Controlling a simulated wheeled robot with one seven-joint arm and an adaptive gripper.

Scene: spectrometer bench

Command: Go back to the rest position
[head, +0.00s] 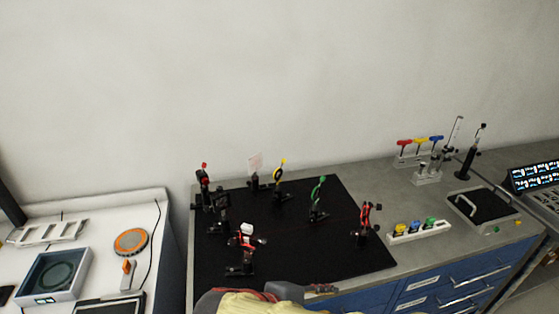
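Part of my arm, pale yellow with red edging and a grey block, shows at the bottom edge of the head view. My gripper (320,288) seems to be the small dark piece beside the grey block, low over the front edge of the bench. Its fingers cannot be made out, and I cannot tell whether it holds anything. Behind it is a black mat (335,258) on the grey bench. Several optical mounts stand on the mat, including a green one (318,198), a yellow one (280,178) and a red one (366,220).
A red-and-white mount (246,238) stands nearest my arm. To the right are a white block with coloured knobs (420,231), coloured-handled tools (420,142) and a dark-topped tray (482,206). A white table (110,220) stands left, across a gap. Space above the bench is open.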

